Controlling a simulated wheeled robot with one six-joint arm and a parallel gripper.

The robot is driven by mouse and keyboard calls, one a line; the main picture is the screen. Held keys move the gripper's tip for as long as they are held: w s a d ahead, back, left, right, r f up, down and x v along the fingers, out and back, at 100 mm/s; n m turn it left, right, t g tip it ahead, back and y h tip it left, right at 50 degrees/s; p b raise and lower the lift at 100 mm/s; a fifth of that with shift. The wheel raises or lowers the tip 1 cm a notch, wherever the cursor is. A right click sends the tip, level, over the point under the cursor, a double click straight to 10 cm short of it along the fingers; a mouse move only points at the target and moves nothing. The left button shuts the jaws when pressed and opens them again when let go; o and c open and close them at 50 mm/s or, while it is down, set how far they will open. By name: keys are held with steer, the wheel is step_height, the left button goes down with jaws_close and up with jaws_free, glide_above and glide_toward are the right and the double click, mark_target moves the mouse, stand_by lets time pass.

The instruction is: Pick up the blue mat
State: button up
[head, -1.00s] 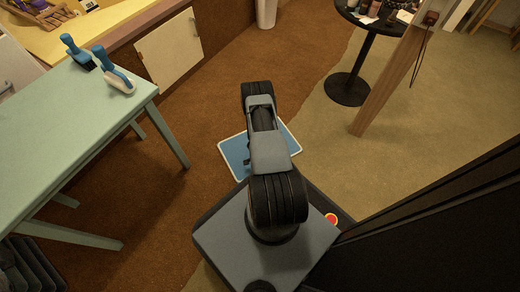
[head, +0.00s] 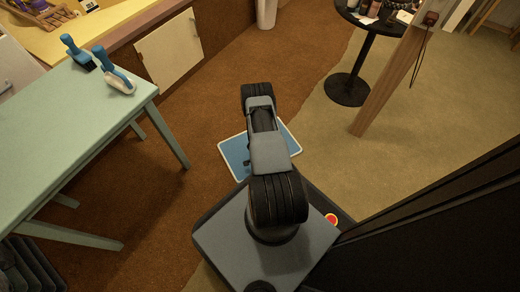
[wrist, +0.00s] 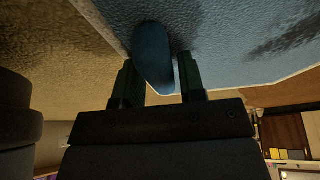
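The blue mat (head: 234,151) has a thin white border and lies on the floor ahead of my base, partly hidden under my arm in the head view. In the wrist view the mat (wrist: 240,35) fills the upper right. My gripper (wrist: 158,80) is at a corner of the mat, its two fingers apart. A darker blue rounded piece (wrist: 152,55) sits between the fingers. It is very close to both, and I cannot tell whether they press on it or whether it is part of the mat. The fingertips are hidden behind my arm in the head view.
A round black table (head: 350,85) and a wooden post (head: 390,85) stand at the upper right. A dark panel (head: 450,225) is close at the right. Brown floor beyond the mat is clear.

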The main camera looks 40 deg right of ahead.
jaws_close()
